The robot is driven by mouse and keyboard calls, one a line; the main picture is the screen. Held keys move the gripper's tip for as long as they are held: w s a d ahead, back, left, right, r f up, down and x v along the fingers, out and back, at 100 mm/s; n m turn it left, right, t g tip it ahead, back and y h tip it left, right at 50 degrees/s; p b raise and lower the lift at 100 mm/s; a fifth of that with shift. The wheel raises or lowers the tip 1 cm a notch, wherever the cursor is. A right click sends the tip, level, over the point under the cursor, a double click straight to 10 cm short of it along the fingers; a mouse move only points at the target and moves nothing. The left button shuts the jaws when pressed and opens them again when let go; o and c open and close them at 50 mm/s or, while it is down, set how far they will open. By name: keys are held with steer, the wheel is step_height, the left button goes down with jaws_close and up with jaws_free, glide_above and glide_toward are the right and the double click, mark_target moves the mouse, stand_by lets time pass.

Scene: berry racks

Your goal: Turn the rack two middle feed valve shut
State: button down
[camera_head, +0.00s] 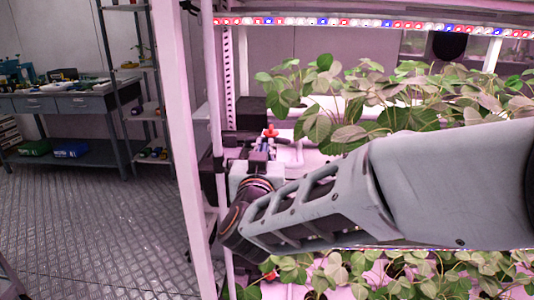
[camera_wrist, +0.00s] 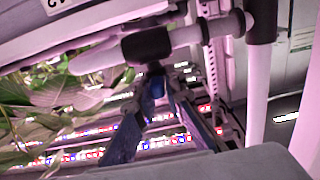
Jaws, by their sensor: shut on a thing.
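The middle feed valve shows as a small red part (camera_head: 270,131) on the white piping at the left end of the rack's middle shelf. My gripper (camera_head: 264,150) reaches up to it from below and is shut on its handle. In the wrist view, the two fingers of my gripper (camera_wrist: 158,82) converge just below a dark fitting (camera_wrist: 147,45) on a pale pipe (camera_wrist: 198,34). The handle is mostly hidden between the fingertips, so its exact angle cannot be told.
A rack post (camera_head: 217,130) stands close on the left of my gripper. Strawberry plants (camera_head: 345,105) fill the shelf to the right, and more plants (camera_head: 400,278) grow below. A workbench (camera_head: 60,103) stands far left, with open floor (camera_head: 105,215) before it.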

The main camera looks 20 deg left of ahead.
stand_by(0.6)
steer(key=c, duration=2)
jaws_free()
steer(key=shift+w+d, duration=0.1)
steer(key=shift+r+n+y+p, duration=0.1)
steer(key=shift+n+y+p, duration=0.4)
steer(key=shift+p, duration=0.7)
steer(key=shift+n+g+y+p, duration=1.25)
steer(key=shift+y+p, duration=0.75)
steer(key=shift+y, duration=0.2)
